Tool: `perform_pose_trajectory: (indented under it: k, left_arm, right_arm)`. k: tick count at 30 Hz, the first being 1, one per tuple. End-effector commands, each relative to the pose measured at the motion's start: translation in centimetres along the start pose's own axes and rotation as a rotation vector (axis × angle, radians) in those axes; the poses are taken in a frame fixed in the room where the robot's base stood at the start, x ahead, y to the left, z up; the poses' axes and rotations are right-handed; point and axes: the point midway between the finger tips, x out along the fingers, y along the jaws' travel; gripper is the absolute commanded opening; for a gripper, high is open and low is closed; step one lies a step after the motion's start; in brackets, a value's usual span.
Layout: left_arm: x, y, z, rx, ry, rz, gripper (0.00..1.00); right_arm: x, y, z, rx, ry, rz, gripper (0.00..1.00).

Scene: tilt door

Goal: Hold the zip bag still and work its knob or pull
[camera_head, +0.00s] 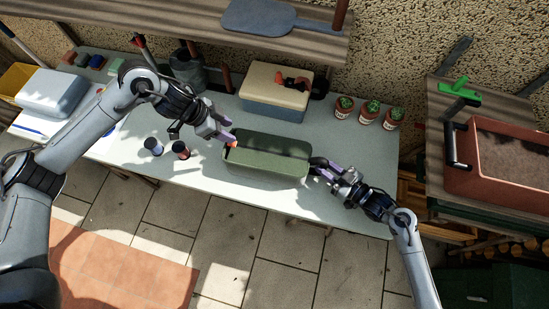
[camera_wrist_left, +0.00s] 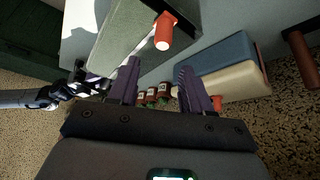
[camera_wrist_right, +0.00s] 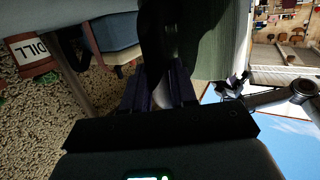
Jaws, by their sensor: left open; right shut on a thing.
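The zip bag (camera_head: 268,150) is a long green box-shaped bag lying on the table. At its left end is an orange pull (camera_head: 233,144), which shows in the left wrist view as an orange cylinder (camera_wrist_left: 163,32) against the green bag (camera_wrist_left: 125,38). My left gripper (camera_head: 229,137) is open beside the pull; its purple fingers are spread, with the pull beyond their tips in the left wrist view. My right gripper (camera_head: 324,171) is shut on a black handle (camera_head: 318,161) at the bag's right end. The dark handle (camera_wrist_right: 162,35) hides part of the fingertips in the right wrist view.
Two dark jars (camera_head: 181,150) stand left of the bag. A cream-and-blue box (camera_head: 272,95) and several potted plants (camera_head: 368,112) stand behind it. A terracotta planter (camera_head: 500,165) is at the right. The table front before the bag is clear.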

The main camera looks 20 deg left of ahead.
Motion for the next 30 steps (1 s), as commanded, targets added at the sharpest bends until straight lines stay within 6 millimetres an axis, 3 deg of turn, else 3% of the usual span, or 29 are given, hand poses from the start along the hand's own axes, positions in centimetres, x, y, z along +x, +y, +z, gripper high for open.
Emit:
perform_pose_trajectory:
  k: [15, 30]
  left_arm:
    - [4.8, 0.1, 2.6, 0.0, 0.0, 0.002, 0.49]
    - [5.5, 0.1, 3.0, 0.0, 0.0, 0.0, 0.49]
  right_arm:
    - [0.0, -0.1, 0.1, 0.0, -0.003, -0.001, 0.0]
    - [0.0, -0.1, 0.2, 0.0, -0.003, -0.002, 0.0]
